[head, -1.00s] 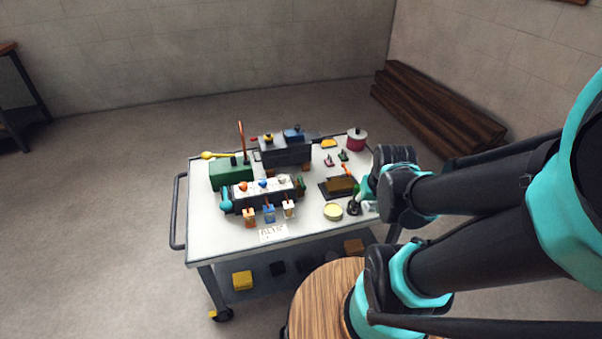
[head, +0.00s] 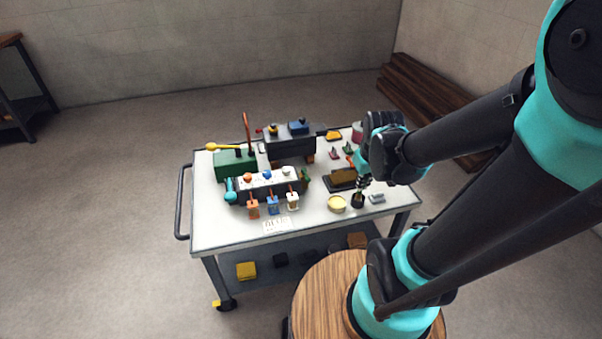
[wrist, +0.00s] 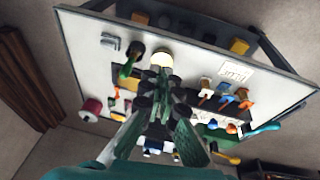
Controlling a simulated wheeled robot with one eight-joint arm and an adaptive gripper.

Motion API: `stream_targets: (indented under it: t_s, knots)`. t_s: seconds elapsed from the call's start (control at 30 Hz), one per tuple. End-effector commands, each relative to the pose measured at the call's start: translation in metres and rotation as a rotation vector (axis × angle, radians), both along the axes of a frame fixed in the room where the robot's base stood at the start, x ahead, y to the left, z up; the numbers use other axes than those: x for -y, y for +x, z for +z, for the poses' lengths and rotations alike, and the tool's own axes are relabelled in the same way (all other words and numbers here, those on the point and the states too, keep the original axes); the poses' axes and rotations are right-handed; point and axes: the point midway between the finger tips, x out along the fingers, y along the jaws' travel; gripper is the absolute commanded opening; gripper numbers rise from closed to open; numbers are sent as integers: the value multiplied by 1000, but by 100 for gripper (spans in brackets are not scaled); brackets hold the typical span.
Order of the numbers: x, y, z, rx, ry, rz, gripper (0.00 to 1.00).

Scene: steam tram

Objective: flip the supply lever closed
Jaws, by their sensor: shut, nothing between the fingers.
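On the white cart top, a green box (head: 236,164) carries an upright red-orange lever (head: 247,130) and a yellow-knobbed lever (head: 222,147) lying leftward. A teal handle (head: 230,189) stands at the left end of the dark-and-white block (head: 266,184). I cannot tell which of these is the supply lever. My gripper shows in the wrist view (wrist: 165,84), shut and empty, above the cart top. In the head view my wrist hangs over the cart's right side and the fingertips are not clear. The teal handle also shows in the wrist view (wrist: 262,130).
A dark tram-like block (head: 290,147) stands behind. Dark beams (head: 430,95) lie behind.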

Motion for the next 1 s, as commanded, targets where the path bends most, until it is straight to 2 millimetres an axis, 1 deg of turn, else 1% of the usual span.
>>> stream_targets:
  t_s: [0.03, 0.1, 0.17, 0.37, 0.5, 0.67, 0.8, 1.0]
  knots:
    - [-8, 14, 4, -15, -23, 69, 0]
    - [-18, 30, 7, -37, -56, 165, 0]
    - [-27, 43, 9, -56, -85, 247, 0]
    - [-63, 85, 11, -120, -175, 520, 0]
    - [-93, 113, 8, -163, -234, 710, 0]
    - [-131, 140, 0, -215, -298, 926, 0]
    - [-168, 161, -10, -261, -351, 1114, 0]
    - [-214, 180, -27, -318, -412, 1342, 0]
